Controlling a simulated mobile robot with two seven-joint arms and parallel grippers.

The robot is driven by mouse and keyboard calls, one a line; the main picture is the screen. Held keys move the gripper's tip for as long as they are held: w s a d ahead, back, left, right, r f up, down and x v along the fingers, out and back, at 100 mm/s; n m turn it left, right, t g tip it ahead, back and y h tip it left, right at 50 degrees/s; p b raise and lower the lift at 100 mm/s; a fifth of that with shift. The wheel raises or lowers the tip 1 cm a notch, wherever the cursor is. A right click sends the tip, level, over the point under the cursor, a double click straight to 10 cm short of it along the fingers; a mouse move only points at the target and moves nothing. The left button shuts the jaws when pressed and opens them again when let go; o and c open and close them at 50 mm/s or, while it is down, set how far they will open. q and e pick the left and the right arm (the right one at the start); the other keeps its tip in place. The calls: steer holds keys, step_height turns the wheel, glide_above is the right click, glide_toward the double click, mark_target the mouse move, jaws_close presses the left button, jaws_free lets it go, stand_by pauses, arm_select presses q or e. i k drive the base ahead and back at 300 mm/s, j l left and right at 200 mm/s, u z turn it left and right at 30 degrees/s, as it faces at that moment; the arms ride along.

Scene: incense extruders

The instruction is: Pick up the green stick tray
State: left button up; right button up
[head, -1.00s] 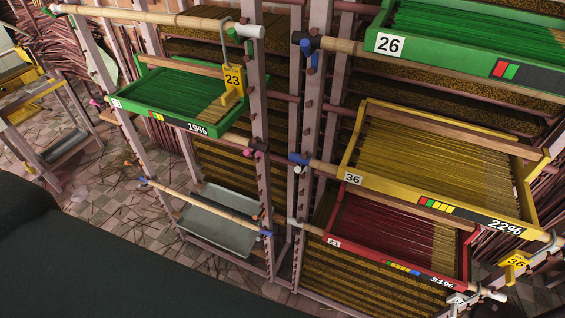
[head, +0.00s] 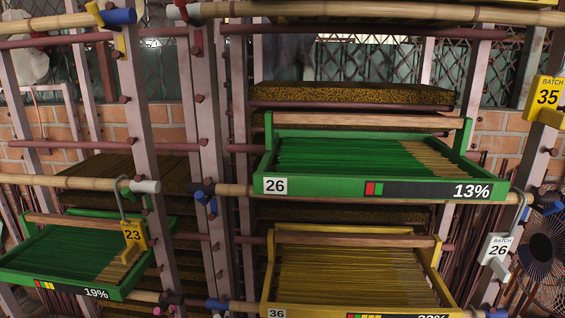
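Two green stick trays are in the head view. One green tray (head: 330,188), marked 26 and 13%, rests on the rack in the middle, filled with green sticks and some tan ones at its right end. The other green tray (head: 60,279), marked 19%, sits lower at the left, with a yellow tag 23 (head: 133,236) hanging in front of it. Neither of my grippers is in view.
A yellow tray (head: 277,312) marked 36 is below the middle green tray. Bamboo poles (head: 360,12) and upright posts (head: 138,95) frame the trays. A yellow tag 35 (head: 549,92), a white tag 26 (head: 498,249) and a fan (head: 543,250) are at the right.

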mark_target(79, 252)
steer(key=u, duration=1.25)
steer(key=k+l+z, duration=0.15)
steer(key=z, duration=0.15)
